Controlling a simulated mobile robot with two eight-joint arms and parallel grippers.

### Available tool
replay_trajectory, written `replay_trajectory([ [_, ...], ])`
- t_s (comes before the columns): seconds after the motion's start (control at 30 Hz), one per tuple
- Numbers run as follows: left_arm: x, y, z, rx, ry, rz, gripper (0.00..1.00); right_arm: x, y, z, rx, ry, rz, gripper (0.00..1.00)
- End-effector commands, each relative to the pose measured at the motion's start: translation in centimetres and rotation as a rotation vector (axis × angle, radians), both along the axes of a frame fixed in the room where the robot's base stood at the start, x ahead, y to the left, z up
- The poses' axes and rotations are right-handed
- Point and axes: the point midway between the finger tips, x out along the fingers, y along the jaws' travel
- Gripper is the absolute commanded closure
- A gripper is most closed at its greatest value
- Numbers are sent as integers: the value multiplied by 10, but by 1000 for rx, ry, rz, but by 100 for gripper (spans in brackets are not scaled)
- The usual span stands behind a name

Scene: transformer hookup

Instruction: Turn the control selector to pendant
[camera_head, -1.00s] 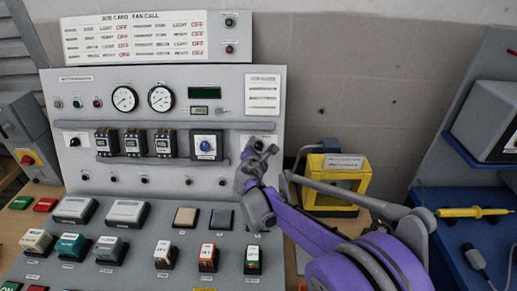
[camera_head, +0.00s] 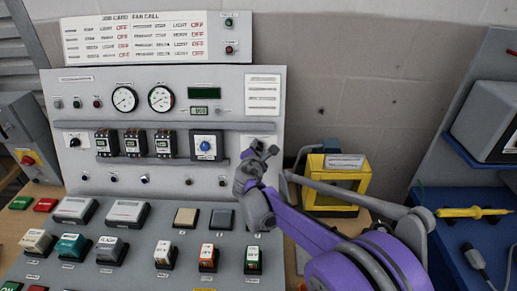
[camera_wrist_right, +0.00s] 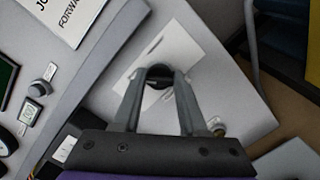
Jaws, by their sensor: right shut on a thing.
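The selector is a black knob (camera_wrist_right: 158,76) on a white plate (camera_wrist_right: 178,58), shown in the right wrist view. In the head view its pale plate (camera_head: 260,139) is at the right side of the upright panel, mostly hidden behind my gripper. My right gripper (camera_head: 262,151) reaches the panel from the lower right. In the right wrist view its two fingers (camera_wrist_right: 157,84) are shut on the knob, one on each side. The plate's lettering is too small to read, so I cannot tell the knob's setting. My left gripper is not in view.
A blue knob (camera_head: 206,146) and several breakers (camera_head: 134,143) are left of my gripper. A grey rail (camera_head: 170,125) runs above them. Push buttons cover the sloped desk (camera_head: 195,225). A yellow box (camera_head: 335,185) stands behind my right arm.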

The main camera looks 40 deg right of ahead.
Motion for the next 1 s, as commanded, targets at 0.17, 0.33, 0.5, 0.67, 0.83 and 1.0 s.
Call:
replay_trajectory([
  [0.17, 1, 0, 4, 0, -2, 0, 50, 0, 0, 1, 63, -53, -29, 100],
  [0.33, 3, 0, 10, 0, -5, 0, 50, 0, 0, 1, 159, -134, -76, 100],
  [0.5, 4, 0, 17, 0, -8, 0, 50, 1, 0, 1, 275, -231, -129, 100],
  [0.67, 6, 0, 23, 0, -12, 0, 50, 1, 0, 1, 384, -324, -183, 100],
  [0.83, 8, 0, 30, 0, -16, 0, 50, 0, 0, 1, 500, -422, -238, 100],
  [1.0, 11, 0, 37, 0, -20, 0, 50, 0, 0, 2, 616, -520, -293, 100],
])
